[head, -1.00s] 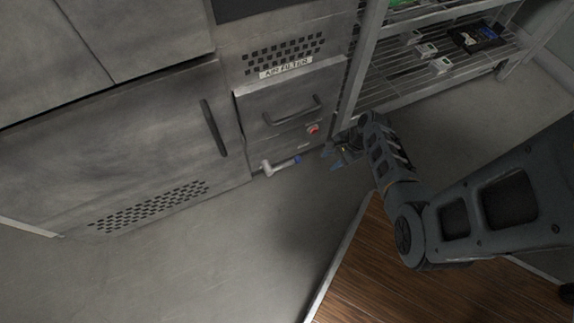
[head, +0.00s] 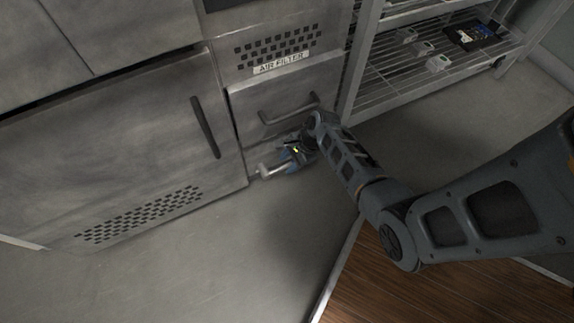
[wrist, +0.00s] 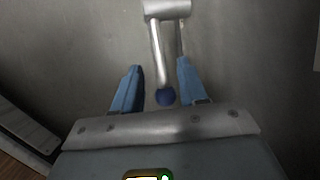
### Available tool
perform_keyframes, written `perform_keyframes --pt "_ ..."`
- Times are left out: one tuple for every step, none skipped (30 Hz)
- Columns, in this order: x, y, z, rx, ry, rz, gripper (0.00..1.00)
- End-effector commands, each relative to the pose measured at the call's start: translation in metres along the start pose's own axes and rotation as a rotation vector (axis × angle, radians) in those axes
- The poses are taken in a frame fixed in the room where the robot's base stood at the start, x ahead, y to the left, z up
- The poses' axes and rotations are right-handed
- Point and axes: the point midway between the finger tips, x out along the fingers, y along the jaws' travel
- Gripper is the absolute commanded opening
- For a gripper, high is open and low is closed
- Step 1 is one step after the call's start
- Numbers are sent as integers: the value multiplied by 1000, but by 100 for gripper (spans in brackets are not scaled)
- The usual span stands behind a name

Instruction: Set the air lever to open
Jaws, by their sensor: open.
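The air lever (head: 269,169) is a pale metal handle low on the front of the grey air filter unit (head: 284,100). In the wrist view the lever (wrist: 159,52) runs from its metal hub at the top down to a round blue tip (wrist: 165,97). My gripper (wrist: 156,82) is open, with one blue finger on each side of the lever's blue end. I cannot tell whether either finger touches it. In the head view my gripper (head: 292,160) is at the lever's right end and hides its blue tip.
A drawer handle (head: 290,110) is just above my gripper. A grey cabinet door (head: 110,150) with a dark handle is to the left. A wire shelf rack (head: 400,90) holding several small items stands to the right. The floor (head: 200,265) in front is clear.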

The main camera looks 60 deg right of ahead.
Motion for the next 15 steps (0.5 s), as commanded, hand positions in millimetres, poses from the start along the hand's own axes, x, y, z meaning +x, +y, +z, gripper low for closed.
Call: perform_keyframes --pt "8 0 -1 -1 0 0 42" --pt "10 0 -1 -1 0 -1 42" --pt "12 0 -1 -1 0 -1 42" --pt "14 -1 0 -1 0 -1 42" --pt "14 -1 0 -1 0 -1 42" --pt "15 -1 0 -1 0 -1 42" --pt "16 -1 0 -1 0 -1 42" --pt "16 -1 0 -1 0 -1 42" --pt "16 -1 0 -1 0 -1 42" --pt "16 -1 0 -1 0 -1 42" --pt "16 -1 0 -1 0 -1 42" --pt "16 -1 0 -1 0 -1 42" --pt "16 0 0 -1 0 -1 42" --pt "16 -1 0 -1 0 -1 42" --pt "16 -1 0 -1 0 -1 40"
